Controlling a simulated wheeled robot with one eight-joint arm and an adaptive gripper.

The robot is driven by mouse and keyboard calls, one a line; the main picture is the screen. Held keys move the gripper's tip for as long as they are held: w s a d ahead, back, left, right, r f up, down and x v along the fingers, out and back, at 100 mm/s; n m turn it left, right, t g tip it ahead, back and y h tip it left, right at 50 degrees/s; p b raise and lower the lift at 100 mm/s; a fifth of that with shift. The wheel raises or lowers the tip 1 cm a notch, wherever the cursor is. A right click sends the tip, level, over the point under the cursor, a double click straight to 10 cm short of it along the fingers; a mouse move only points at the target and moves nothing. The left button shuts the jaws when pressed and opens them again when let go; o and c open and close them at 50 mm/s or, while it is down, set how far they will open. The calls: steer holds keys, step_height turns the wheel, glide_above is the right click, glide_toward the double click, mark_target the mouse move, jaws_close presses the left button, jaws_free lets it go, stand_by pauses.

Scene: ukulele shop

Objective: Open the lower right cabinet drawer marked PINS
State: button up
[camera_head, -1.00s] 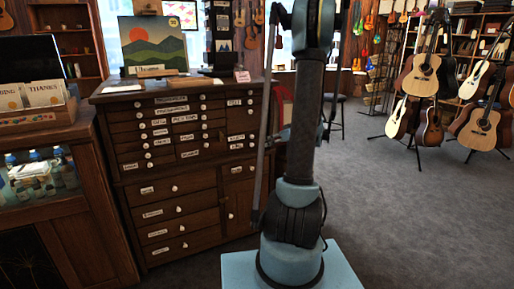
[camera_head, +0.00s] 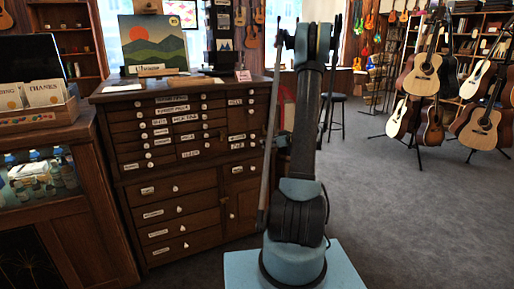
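The dark wooden cabinet (camera_head: 130,181) stands left of my arm. Its upper part has several rows of small drawers with white knobs and labels. Below, wide drawers (camera_head: 185,207) form the left column, and a narrower right column has a small labelled front (camera_head: 239,169) above a taller front with a knob (camera_head: 241,207). All fronts look shut. The labels are too small to read surely, so I cannot tell which says PINS. My arm partly hides the cabinet's right edge. My gripper is out of view.
A landscape painting (camera_head: 153,46) stands on the cabinet top. A glass display counter (camera_head: 35,180) is at the left. A stool (camera_head: 334,100) stands behind my arm. Guitars on stands (camera_head: 428,110) are at the right. Grey carpet (camera_head: 420,220) is clear at the front right.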

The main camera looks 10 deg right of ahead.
steer(key=x, duration=0.9)
jaws_close()
